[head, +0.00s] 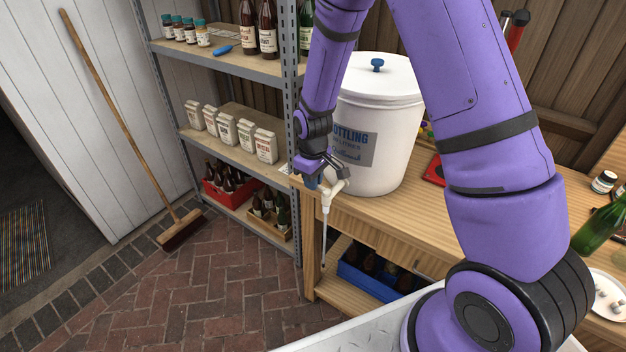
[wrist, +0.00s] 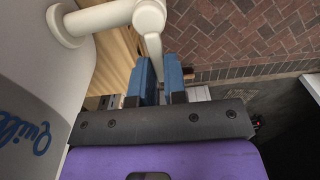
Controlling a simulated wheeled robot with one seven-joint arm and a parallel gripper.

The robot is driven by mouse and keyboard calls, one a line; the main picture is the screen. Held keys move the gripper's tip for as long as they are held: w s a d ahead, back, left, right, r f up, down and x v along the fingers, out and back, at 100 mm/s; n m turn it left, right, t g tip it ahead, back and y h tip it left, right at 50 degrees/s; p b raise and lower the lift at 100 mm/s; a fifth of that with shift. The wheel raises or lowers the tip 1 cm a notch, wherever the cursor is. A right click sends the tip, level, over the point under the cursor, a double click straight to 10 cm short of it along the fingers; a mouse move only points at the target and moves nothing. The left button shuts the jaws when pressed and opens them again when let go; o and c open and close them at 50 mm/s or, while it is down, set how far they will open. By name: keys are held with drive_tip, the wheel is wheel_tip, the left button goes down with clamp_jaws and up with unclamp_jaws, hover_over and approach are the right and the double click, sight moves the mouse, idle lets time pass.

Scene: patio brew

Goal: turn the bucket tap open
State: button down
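The white bucket (head: 375,150) with a blue-knobbed lid stands on the wooden bench. Its pale tap (head: 333,190) sticks out low on the front-left side, with a thin wand (head: 324,240) hanging down. The tap's white body also shows at the top of the wrist view (wrist: 148,16). My gripper (head: 312,181) points down close beside the tap. In the wrist view its blue fingers (wrist: 160,80) are close together, with a narrow pale part of the tap or wand showing between them. I cannot tell if they touch it.
The bench (head: 400,210) has a blue crate (head: 368,283) of bottles beneath. A metal shelf (head: 225,140) with bottles and cartons stands behind on the left. A broom (head: 120,120) leans on the wall. The brick floor (head: 190,290) is clear.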

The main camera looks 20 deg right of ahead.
drive_tip(key=shift+s+a+n, duration=0.1)
drive_tip(key=shift+n, duration=0.2)
drive_tip(key=shift+s+a+n, duration=0.2)
drive_tip(key=shift+s+n, duration=0.75)
drive_tip(key=shift+n, duration=1.8)
drive_tip(key=shift+s+a+n, duration=0.2)
drive_tip(key=shift+s+n, duration=0.7)
drive_tip(key=shift+n, duration=1.8)
drive_tip(key=shift+s+a+n, duration=0.2)
drive_tip(key=shift+s+n, duration=0.75)
drive_tip(key=shift+n, duration=1.8)
drive_tip(key=c, duration=1.2)
unclamp_jaws()
drive_tip(key=shift+o, duration=0.2)
